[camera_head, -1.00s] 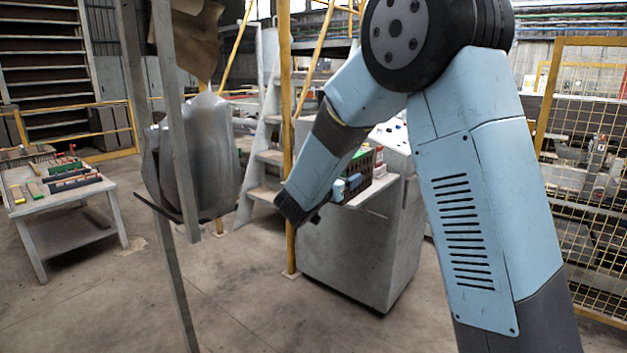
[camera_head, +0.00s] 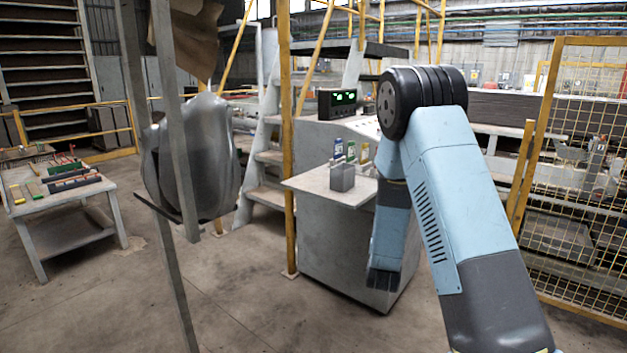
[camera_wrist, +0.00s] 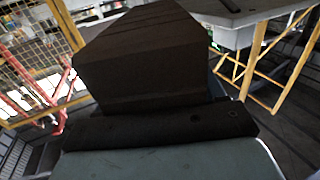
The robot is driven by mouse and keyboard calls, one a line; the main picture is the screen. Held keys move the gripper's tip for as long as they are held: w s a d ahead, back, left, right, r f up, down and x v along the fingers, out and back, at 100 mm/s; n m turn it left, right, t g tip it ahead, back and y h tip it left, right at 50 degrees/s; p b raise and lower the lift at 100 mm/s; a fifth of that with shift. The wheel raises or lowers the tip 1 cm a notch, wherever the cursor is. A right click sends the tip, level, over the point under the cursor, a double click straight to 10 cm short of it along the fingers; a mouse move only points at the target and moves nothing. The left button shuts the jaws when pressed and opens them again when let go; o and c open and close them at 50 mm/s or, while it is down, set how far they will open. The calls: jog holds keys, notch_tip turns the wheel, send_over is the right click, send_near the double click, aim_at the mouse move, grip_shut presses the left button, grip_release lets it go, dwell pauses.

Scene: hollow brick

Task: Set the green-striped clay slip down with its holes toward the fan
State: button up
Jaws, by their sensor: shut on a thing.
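In the wrist view a dark brown block (camera_wrist: 145,55) fills the upper middle, with thin dark lines along its top; I take it for the clay slip. My gripper (camera_wrist: 160,122) is shut on it. No green stripe or holes can be made out on the faces shown. I cannot clearly identify the fan; a bulky grey rounded form (camera_head: 215,160) stands behind a grey post at left.
A grey cabinet (camera_head: 335,250) has a shelf with a small grey box (camera_head: 342,178) and several bottles (camera_head: 351,151). A table (camera_head: 75,230) at left holds dark bars with coloured ends. A yellow post (camera_head: 288,150) stands mid-view, a mesh fence (camera_head: 580,150) at right. Floor is open at front left.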

notch_tip(320, 180, down, 12)
jog(key=s+n+y, duration=0.3)
jog(key=y, duration=0.2)
jog(key=shift+r+t, duration=0.15)
jog(key=shift+t, duration=0.25)
jog(key=shift+w+d, duration=0.1)
jog(key=shift+d, duration=0.05)
